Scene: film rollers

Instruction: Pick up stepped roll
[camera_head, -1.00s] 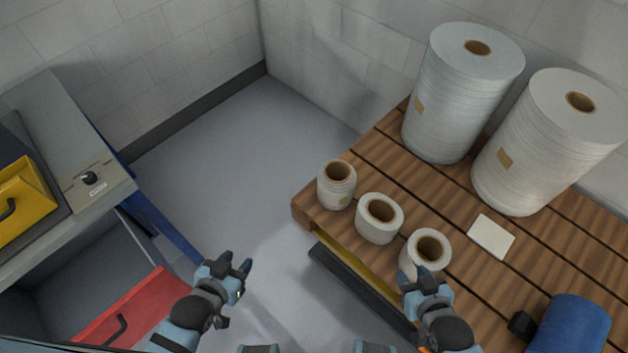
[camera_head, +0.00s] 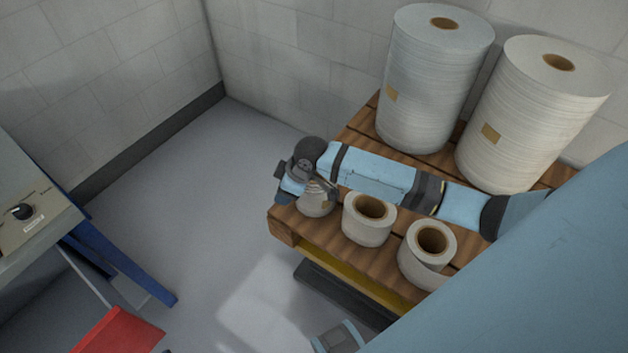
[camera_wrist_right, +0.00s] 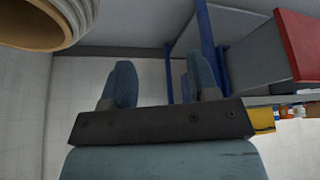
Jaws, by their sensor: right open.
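The stepped roll (camera_head: 316,206) stands upright at the near left corner of the wooden pallet (camera_head: 287,222). My right arm reaches over the pallet from the right, and its gripper (camera_head: 282,184) is at the roll, hiding its upper part. In the right wrist view, the right gripper (camera_wrist_right: 163,78) has its two fingers apart with nothing between them. A roll end with a brown core, apparently the stepped roll (camera_wrist_right: 52,24), shows at the upper left there, outside the fingers.
Two plain small rolls (camera_head: 368,220) (camera_head: 427,253) stand to the right of the stepped roll, close to my forearm. Two big rolls (camera_head: 432,80) (camera_head: 534,112) stand behind. A machine (camera_head: 28,195) is at left; open floor lies between.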

